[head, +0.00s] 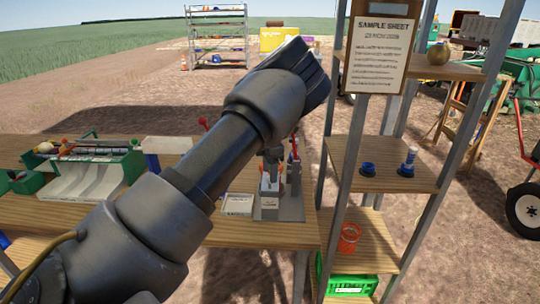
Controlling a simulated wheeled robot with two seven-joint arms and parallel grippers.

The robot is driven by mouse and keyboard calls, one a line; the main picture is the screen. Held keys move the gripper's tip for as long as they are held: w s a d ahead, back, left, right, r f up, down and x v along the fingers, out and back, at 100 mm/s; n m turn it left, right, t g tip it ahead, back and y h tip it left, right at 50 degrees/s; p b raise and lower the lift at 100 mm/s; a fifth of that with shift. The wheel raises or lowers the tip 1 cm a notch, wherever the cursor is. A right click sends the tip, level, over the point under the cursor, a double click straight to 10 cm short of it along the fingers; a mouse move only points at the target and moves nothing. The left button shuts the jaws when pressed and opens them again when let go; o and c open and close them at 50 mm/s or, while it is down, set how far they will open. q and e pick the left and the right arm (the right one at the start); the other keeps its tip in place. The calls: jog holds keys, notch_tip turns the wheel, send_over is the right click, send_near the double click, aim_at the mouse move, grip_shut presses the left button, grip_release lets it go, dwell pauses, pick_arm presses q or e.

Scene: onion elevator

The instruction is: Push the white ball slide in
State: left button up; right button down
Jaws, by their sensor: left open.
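My left arm crosses the view from the lower left, and its wrist hides much of the bench's middle. My left gripper (282,157) is mostly hidden behind the wrist; it points down and is open, over a small grey fixture (282,208) at the bench's right end. A small white upright part (268,184) with orange-red bits stands on the fixture, close below the fingers. I cannot tell whether this is the white ball slide, nor whether the fingers touch it. My right gripper is not in view.
A wooden bench (230,232) carries a green-and-white tray unit (85,180) at left and a red-knobbed lever (204,124). A metal-post shelf (372,182) stands close at right, holding blue holders, an orange basket (348,238) and a green crate (350,287). A sample sheet (378,55) hangs there.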

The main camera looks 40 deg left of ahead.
pick_arm(q)
jog(key=shift+f+p, duration=0.3)
jog(key=shift+f, duration=1.9)
grip_shut()
jog(key=shift+w+a+p, duration=0.4)
jog(key=shift+w+a, duration=0.4)
jog(key=shift+w, duration=0.25)
jog(key=shift+w+a+p, duration=0.4)
jog(key=shift+w+a, duration=0.4)
jog(key=shift+w, duration=0.2)
jog(key=shift+r, duration=0.1)
grip_release()
